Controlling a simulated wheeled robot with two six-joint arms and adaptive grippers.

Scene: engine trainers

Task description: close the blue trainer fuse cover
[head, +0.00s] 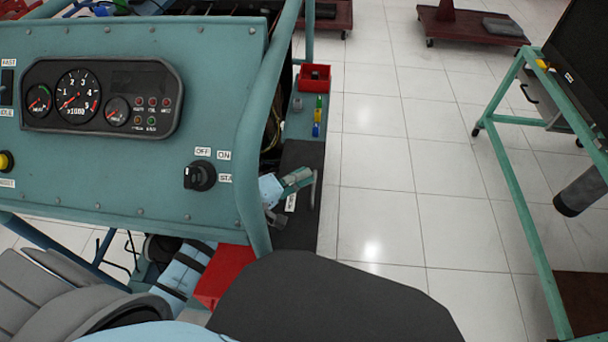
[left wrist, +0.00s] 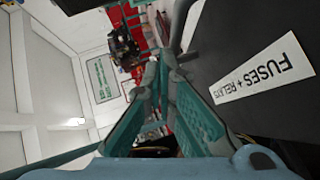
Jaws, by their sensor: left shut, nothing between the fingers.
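The blue trainer's panel (head: 130,190) fills the left of the head view. A flat black fuse cover (head: 300,158) lies at its right side; I cannot tell how far it is open. In the left wrist view the black surface (left wrist: 235,55) carries a white "FUSES + RELAYS" label (left wrist: 265,72). My left gripper (head: 308,174) is beside the panel's right edge, over the black surface and close to a thin grey bar (head: 313,192). In the left wrist view its fingers (left wrist: 164,68) are together and empty. Contact with the cover is unclear. My right gripper is out of view.
A red box (head: 315,78) and small green, yellow and blue parts (head: 317,116) sit on the ledge beyond the cover. A black rotary switch (head: 199,176) is on the panel. Open tiled floor (head: 385,200) lies right, before another teal-framed stand (head: 520,170).

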